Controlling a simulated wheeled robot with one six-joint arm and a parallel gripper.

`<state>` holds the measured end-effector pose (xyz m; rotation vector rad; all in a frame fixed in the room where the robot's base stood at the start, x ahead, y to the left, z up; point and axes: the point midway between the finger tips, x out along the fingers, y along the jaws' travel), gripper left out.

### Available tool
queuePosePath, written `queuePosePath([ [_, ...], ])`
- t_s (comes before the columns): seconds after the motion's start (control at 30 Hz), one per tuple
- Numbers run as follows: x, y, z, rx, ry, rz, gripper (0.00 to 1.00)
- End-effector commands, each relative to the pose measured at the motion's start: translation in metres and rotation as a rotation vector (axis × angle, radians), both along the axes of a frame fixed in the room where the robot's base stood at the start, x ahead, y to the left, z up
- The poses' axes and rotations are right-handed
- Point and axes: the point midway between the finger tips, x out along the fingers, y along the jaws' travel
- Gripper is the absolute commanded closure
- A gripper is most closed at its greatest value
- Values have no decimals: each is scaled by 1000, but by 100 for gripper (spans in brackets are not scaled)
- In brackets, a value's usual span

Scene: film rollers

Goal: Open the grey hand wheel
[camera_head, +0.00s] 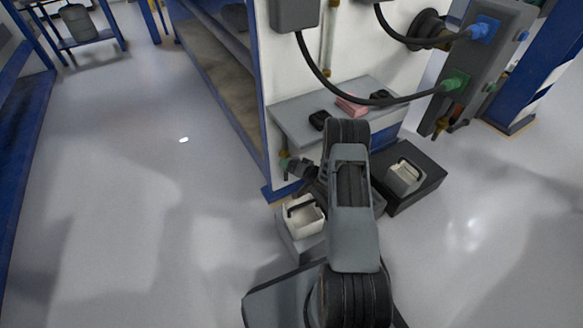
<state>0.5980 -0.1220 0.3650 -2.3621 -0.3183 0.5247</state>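I cannot make out a grey hand wheel for certain. A dark round fitting (427,29) is on the white wall at the upper right, partly behind a cable. A small green and brass fitting (285,164) sits low at the wall's left corner. My arm reaches up the middle of the picture and hides part of the wall base. A dark end part, probably my gripper (301,169), points left from the arm close to the green fitting. Its fingers are too small and dark to tell whether they are open, or whether they touch the fitting.
A grey shelf (290,118) holds dark items and a pink block (351,105). Black cables run to a grey panel (475,75) with blue and green plugs. White bins (304,218) and (406,176) stand low on either side of my arm. Open floor lies left.

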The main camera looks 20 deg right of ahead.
Motion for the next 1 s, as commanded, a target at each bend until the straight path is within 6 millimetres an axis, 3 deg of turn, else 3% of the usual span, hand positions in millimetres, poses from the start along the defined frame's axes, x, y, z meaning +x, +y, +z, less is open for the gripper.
queuePosePath([
  [0.47,7,3,-2,0,0,0,1],
  [0.83,7,3,-2,0,0,0,36],
  [1.0,7,3,-2,-10,-1,0,37],
])
